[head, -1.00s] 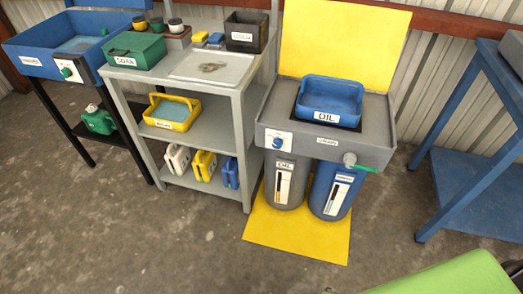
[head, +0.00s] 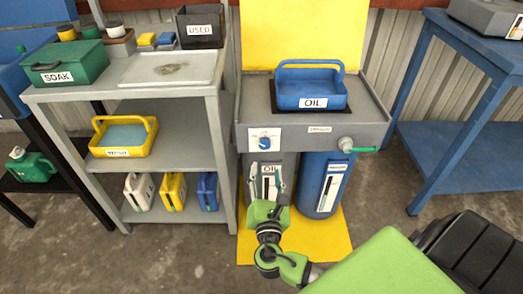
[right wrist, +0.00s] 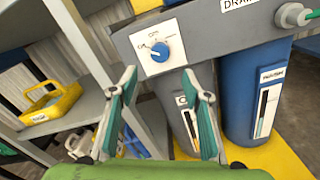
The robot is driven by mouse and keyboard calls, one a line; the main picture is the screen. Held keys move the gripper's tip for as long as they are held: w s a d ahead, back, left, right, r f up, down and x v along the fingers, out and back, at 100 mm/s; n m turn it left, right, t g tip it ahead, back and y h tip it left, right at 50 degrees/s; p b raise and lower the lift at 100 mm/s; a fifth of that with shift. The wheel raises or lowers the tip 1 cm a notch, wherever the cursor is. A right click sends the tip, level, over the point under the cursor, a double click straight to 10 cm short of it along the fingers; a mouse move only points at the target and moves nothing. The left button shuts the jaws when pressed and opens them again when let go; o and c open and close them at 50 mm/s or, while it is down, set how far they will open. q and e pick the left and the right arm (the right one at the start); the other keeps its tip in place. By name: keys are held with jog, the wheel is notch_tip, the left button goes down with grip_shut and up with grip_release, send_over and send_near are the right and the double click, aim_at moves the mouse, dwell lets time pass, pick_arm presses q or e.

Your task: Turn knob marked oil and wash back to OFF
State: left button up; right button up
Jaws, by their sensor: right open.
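The blue oil knob (head: 265,143) sits on a white label plate on the front of the grey wash station (head: 218,132), at its left side. It also shows in the right wrist view (right wrist: 160,52), its pointer tilted toward the upper left; the small markings are hard to read. A blue basket marked OIL (head: 310,88) sits in the station's top. My right gripper (head: 266,185) is open and empty, below and in front of the knob, apart from it. In the right wrist view its two fingers (right wrist: 162,88) are spread, with the knob ahead and above between them. My left gripper is not in view.
A drain valve with a green handle (head: 357,147) juts from the station's right front. Grey and blue drums (head: 322,185) stand beneath, on a yellow mat. A grey shelf (head: 222,150) stands close on the left, a blue table (head: 450,150) on the right.

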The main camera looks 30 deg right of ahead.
aim_at(265, 146)
jog(key=b+x, duration=0.1)
jog(key=x, duration=0.9)
jog(key=shift+f, duration=0.1)
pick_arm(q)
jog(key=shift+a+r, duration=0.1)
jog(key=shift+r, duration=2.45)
pick_arm(e)
jog(key=shift+w+d, duration=0.25)
jog(key=shift+w, duration=0.3)
jog(key=c, duration=1.1)
